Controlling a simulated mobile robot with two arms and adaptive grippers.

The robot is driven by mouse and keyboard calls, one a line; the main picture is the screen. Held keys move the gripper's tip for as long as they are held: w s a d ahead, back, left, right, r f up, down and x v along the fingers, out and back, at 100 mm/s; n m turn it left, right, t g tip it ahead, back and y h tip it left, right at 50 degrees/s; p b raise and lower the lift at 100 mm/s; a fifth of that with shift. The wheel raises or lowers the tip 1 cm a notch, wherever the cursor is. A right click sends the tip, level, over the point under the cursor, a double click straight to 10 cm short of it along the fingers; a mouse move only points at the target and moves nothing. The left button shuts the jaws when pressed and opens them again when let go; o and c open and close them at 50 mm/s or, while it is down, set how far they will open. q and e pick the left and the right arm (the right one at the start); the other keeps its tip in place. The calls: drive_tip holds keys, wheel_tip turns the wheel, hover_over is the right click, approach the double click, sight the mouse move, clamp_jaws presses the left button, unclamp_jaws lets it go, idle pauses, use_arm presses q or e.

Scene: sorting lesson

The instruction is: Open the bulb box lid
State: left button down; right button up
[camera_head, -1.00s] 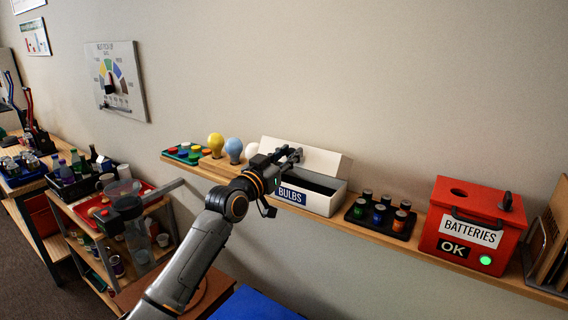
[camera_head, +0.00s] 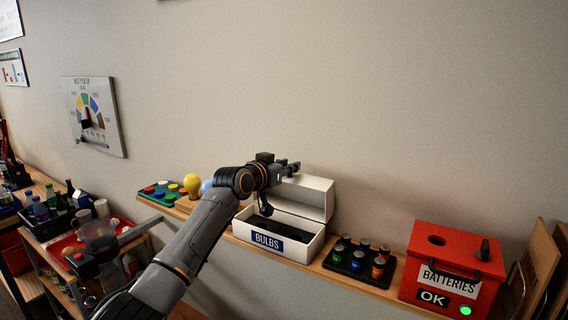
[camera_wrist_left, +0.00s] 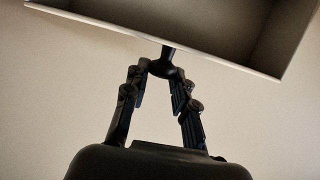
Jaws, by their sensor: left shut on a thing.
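The white bulb box (camera_head: 298,250) with its blue BULBS label (camera_head: 268,242) sits on the wall shelf. Its white lid (camera_head: 318,200) stands raised at the back, and the dark inside shows. My left gripper (camera_head: 291,169) is at the lid's upper left edge. In the left wrist view, my left gripper (camera_wrist_left: 158,88) is shut on a small dark knob (camera_wrist_left: 169,62) at the edge of the pale lid (camera_wrist_left: 190,40). The arm covers part of the box's left side. My right gripper is out of view.
A yellow bulb (camera_head: 192,183) and a partly hidden blue bulb (camera_head: 206,187) stand left of the box. A black battery tray (camera_head: 343,268) and a red battery box (camera_head: 415,250) stand to the right on the narrow shelf (camera_head: 310,266). The wall is close behind.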

use_arm(q)
drive_tip(key=shift+w+d+r+g+p, duration=0.3)
drive_tip(key=shift+w+r+p, duration=0.15)
drive_tip(key=shift+w+p, duration=0.05)
drive_tip(key=shift+y, duration=0.3)
drive_tip(key=c, duration=1.1)
unclamp_jaws()
drive_tip(key=shift+f, duration=0.15)
drive_tip(key=shift+f, duration=0.1)
drive_tip(key=shift+s, duration=0.1)
